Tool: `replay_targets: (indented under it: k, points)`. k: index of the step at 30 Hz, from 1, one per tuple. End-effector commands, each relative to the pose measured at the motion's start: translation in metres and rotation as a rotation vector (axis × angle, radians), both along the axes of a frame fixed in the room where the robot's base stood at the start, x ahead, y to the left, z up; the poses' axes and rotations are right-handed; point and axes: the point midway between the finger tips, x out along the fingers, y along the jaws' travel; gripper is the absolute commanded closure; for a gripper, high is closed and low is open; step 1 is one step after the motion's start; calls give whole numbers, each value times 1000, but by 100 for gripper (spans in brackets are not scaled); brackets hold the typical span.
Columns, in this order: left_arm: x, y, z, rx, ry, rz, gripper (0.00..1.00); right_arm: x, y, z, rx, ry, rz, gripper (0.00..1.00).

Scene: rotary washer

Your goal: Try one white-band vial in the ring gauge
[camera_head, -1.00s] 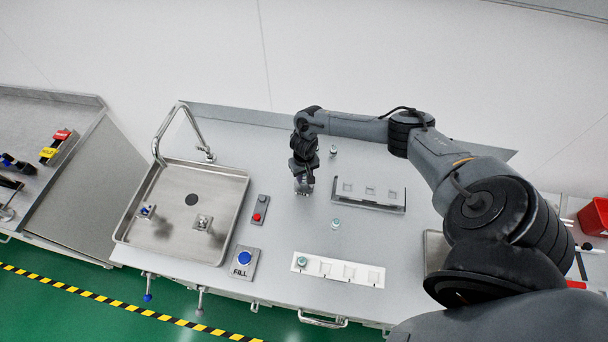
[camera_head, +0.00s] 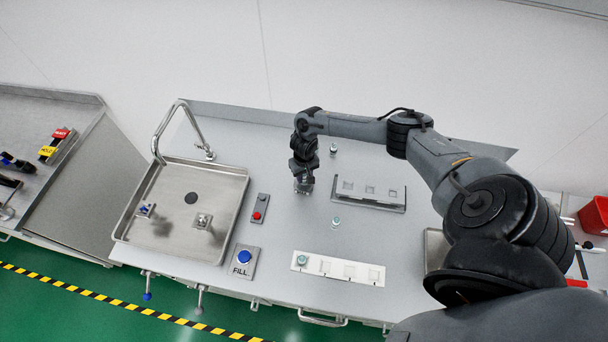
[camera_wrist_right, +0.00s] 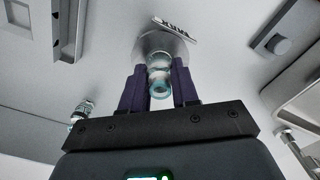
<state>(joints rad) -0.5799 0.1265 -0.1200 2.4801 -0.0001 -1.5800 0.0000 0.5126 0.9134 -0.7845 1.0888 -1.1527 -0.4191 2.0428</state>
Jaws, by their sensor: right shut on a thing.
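My right gripper (camera_head: 303,189) is low over the grey worktop, between the red-button box and the metal rack. In the right wrist view its dark fingers (camera_wrist_right: 160,88) are shut on a clear vial (camera_wrist_right: 158,72) with a teal end toward the camera. The vial's far end overlaps a round pale metal disc, perhaps the ring gauge (camera_wrist_right: 146,46), with a lettered plate (camera_wrist_right: 174,27) beside it. I cannot tell whether the vial is in it or above it. The vial's band colour is not clear. My left gripper is not in view.
One vial (camera_head: 333,150) stands behind the metal rack (camera_head: 382,207) and another (camera_head: 336,221) in front of it. A third (camera_head: 302,260) sits at the left end of the white tray (camera_head: 340,270). The sink basin (camera_head: 173,232) and red-button box (camera_head: 260,210) lie left.

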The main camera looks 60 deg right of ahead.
Motion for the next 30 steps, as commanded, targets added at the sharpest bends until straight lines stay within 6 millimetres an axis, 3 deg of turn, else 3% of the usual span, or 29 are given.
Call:
replay_targets:
  k: [10, 11, 17, 26, 30]
  points:
    - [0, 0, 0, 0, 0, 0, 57, 0, 0, -1, 0, 0, 0, 99]
    - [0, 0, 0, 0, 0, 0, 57, 0, 0, -1, 0, 0, 0, 69]
    - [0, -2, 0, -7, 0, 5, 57, 0, 0, -1, 0, 0, 0, 41]
    - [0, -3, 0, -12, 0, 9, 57, 0, 0, 1, 0, 0, 0, 41]
    - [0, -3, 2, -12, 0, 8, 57, 0, 0, 10, 1, -1, 1, 41]
